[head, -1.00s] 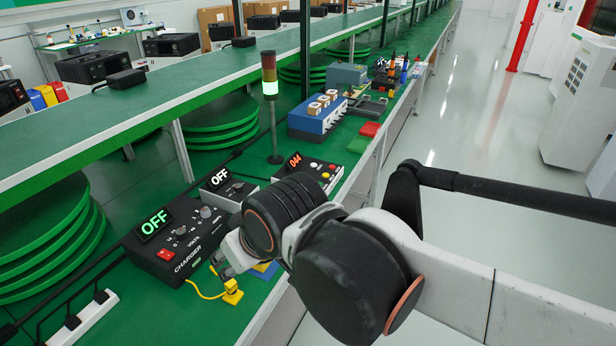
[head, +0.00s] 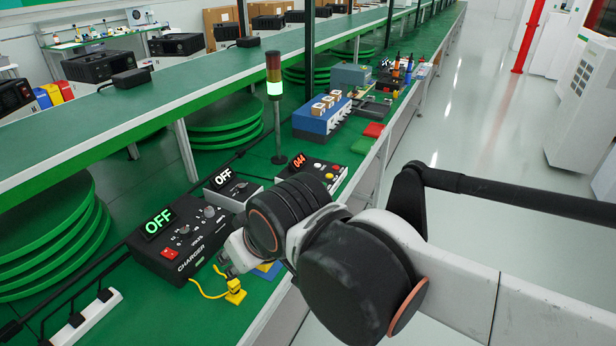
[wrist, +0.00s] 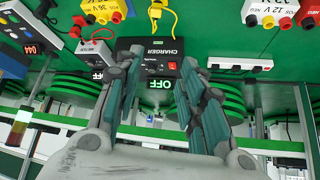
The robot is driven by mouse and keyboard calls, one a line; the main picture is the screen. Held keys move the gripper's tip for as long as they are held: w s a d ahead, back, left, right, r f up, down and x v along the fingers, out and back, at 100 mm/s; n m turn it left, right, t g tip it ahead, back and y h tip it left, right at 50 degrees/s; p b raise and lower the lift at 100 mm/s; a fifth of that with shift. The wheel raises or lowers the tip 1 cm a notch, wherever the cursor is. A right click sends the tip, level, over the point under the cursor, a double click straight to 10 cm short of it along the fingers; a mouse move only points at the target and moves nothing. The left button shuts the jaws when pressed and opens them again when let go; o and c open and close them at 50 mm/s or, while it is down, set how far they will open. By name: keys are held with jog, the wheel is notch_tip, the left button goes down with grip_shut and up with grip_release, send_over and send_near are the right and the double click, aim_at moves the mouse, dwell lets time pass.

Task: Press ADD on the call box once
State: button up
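A pale box with a red "044" display and several coloured buttons, apparently the call box (head: 318,172), stands on the green bench beyond my arm in the head view. Its button labels are too small to read, so I cannot tell which is ADD. The same display shows upside down at the left edge of the wrist view (wrist: 33,48). My gripper (wrist: 163,58) is open and empty in the wrist view, its fingers apart with the black charger (wrist: 160,49) beyond them. In the head view my arm mostly hides the gripper, which is nearer the charger than the call box.
A lamp tower (head: 275,110) lit green stands beside the call box. A second "OFF" unit (head: 232,186) sits between charger and call box. A yellow clip with its lead (head: 234,291) lies near the gripper. A blue block (head: 322,117) stands farther back. The right aisle is clear.

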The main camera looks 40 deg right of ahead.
grip_shut()
dwell(1.0)
